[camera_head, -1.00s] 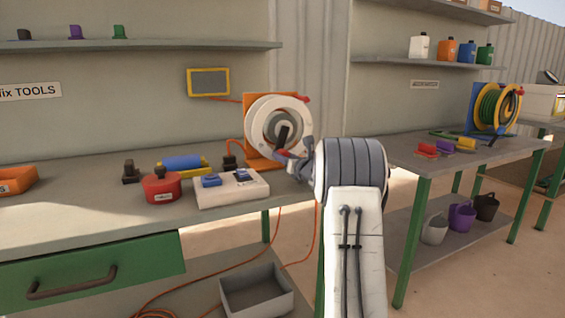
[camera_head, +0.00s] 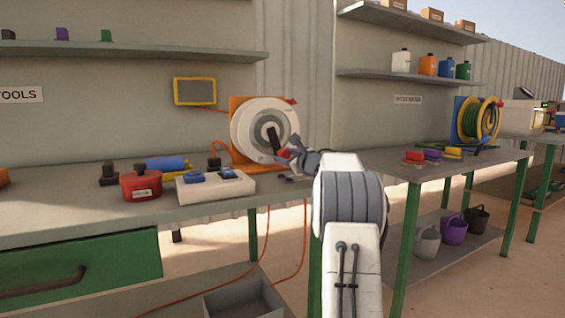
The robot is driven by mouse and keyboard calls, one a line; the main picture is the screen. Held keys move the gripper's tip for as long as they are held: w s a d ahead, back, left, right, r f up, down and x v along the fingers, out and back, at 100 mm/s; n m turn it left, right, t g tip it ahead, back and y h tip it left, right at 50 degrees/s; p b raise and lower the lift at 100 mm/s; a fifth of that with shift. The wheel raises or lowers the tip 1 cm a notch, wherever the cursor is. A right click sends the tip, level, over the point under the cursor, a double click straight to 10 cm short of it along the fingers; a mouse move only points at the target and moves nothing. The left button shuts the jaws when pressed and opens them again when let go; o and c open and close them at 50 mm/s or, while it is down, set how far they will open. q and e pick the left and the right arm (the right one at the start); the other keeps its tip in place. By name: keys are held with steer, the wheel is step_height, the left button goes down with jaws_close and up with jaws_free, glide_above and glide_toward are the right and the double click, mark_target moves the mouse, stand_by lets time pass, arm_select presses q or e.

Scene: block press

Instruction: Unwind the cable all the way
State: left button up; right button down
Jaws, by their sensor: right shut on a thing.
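The cable reel is a white disc (camera_head: 247,118) with a grey hub and a dark crank (camera_head: 273,140), upright in an orange frame (camera_head: 236,151) on the left bench. My right gripper (camera_head: 286,155) is at the lower end of the crank, shut on its handle, where a small red part shows. My forearm hides much of the area in front of it. The orange cable (camera_head: 303,245) hangs below the bench and runs over the floor; how much stays wound on the reel is hidden by the disc. My left gripper is not in view.
A white socket box (camera_head: 215,187), a red canister (camera_head: 141,186) and a blue roll (camera_head: 166,164) stand left of the reel. A grey bin (camera_head: 243,303) is below. The right bench (camera_head: 430,170) holds a yellow and green reel (camera_head: 480,120).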

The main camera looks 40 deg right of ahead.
steer(key=shift+d, duration=0.1)
stand_by(0.4)
steer(key=shift+c, duration=2)
jaws_free()
steer(key=b+v, duration=0.1)
steer(key=v, duration=0.9)
steer(key=shift+s, duration=0.25)
